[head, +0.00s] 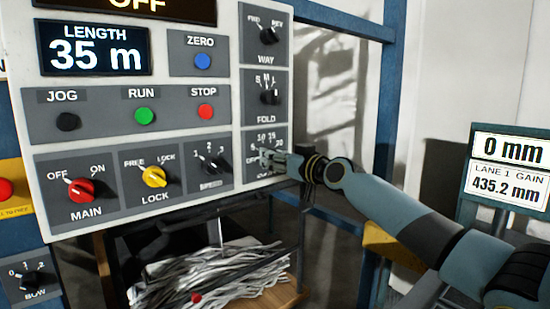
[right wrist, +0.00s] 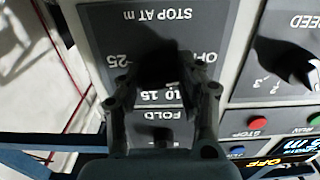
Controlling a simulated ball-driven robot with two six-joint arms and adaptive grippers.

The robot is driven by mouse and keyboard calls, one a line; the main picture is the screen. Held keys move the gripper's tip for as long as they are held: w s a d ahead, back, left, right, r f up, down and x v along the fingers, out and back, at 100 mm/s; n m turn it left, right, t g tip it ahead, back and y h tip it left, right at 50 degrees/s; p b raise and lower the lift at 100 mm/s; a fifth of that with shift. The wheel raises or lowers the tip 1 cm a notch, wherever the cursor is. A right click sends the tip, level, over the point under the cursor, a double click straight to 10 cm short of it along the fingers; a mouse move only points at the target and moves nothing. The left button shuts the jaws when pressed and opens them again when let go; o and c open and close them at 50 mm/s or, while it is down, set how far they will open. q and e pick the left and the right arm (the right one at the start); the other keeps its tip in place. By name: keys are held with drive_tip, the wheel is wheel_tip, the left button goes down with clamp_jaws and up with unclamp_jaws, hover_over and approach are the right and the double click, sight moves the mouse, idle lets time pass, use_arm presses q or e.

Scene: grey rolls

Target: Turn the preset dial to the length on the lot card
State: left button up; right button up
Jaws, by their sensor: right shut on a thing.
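The preset dial's plate (right wrist: 215,25), marked STOP AT m, shows upside down in the right wrist view. OFF, 10, 15 and 25 can be read on it. No lot card can be made out. My left gripper is not in view.
The panel's display (head: 95,48) reads LENGTH 35 m. The FOLD knob (head: 270,97) sits just above the dial, and another knob (head: 212,161) is to its left. A screen (head: 508,170) at right reads 0 mm and 435.2 mm.

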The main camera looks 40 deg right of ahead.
drive_tip(key=m, duration=0.3)
drive_tip(key=shift+m, duration=0.4)
drive_tip(key=shift+m+p, duration=0.5)
drive_tip(key=shift+m, duration=1.4)
drive_tip(key=o, duration=1.2)
drive_tip(key=shift+c, duration=0.2)
drive_tip(key=s, duration=0.7)
drive_tip(key=shift+s+d, duration=0.25)
drive_tip(key=shift+d, duration=0.05)
